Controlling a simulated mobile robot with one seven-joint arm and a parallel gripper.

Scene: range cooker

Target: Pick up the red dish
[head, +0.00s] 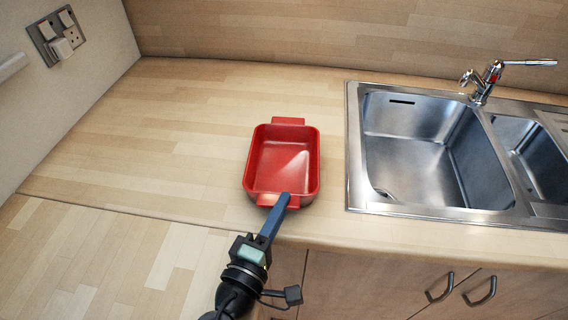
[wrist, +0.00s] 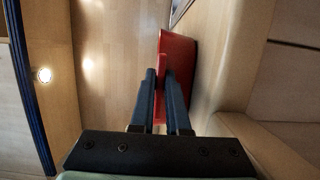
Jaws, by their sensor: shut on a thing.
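The red dish (head: 282,165) is rectangular, with a handle at its far end and one at its near end. In the head view it stands upright on the wooden counter, left of the sink, and it is empty. My gripper (head: 283,201) reaches it from the front and is at the near handle. In the wrist view the two fingers of my gripper (wrist: 163,78) are shut on the near handle of the red dish (wrist: 180,52). I cannot tell whether the dish is lifted off the counter.
A steel sink (head: 354,150) with a tap (head: 487,80) lies right of the dish. The wooden counter (head: 150,130) is clear to the left. Wall sockets (head: 58,38) are at the upper left. Cupboard doors with handles (head: 440,288) are below the counter.

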